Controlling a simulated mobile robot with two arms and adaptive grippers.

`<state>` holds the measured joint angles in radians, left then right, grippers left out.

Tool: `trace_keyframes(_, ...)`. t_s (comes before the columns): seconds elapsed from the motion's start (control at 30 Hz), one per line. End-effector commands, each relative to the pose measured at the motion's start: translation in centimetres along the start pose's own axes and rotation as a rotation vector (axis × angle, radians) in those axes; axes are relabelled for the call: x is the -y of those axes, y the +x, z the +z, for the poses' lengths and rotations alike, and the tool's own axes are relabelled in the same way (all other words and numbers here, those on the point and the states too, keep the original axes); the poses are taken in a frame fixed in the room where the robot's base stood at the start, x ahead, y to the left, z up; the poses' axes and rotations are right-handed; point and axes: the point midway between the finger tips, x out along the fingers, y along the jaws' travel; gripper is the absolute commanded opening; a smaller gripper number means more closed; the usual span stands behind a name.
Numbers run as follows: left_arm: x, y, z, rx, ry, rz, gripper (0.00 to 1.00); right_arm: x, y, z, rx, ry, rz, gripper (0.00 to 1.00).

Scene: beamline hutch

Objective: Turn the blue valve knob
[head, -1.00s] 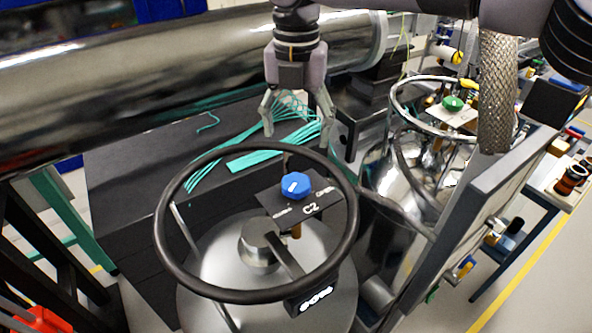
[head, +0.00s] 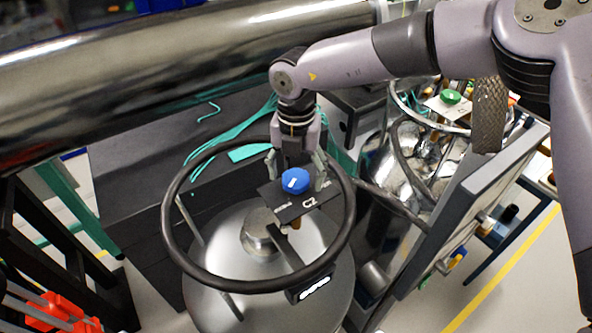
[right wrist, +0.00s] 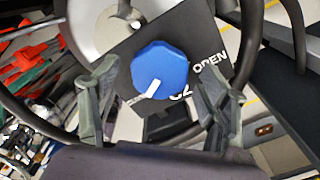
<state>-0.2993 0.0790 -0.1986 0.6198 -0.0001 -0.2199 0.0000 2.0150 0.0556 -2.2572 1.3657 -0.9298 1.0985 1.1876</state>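The blue valve knob (head: 295,181) has a white pointer mark and sits on a black plate (head: 298,204) marked C2, inside the ring of a dark handwheel (head: 170,205). My right gripper (head: 298,178) hangs over the knob with its fingers spread. In the right wrist view the knob (right wrist: 160,68) lies between and beyond the two open fingertips (right wrist: 158,85), with a gap on each side. Its white mark points down and left there, and the word OPEN shows on the plate to its right. My left gripper is not in view.
The handwheel ring surrounds the plate above a silver vessel (head: 215,235). A shiny vessel with a green knob (head: 450,97) stands to the right, beside a grey panel (head: 490,190). A large metal pipe (head: 150,75) runs across the back. Orange items (head: 60,312) lie at lower left.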

Motion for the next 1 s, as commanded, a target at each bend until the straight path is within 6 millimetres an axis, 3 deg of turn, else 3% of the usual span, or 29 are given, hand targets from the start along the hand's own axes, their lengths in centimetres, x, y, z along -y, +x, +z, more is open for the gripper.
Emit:
trace_keyframes(0.7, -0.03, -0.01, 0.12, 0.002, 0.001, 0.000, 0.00, 0.00, -0.07, 0.02, 0.000, 0.000, 0.000, 0.23)
trace_keyframes(1.0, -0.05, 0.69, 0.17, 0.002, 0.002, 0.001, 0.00, 0.01, 0.10, 0.04, 0.001, -0.035, 0.001, 0.22)
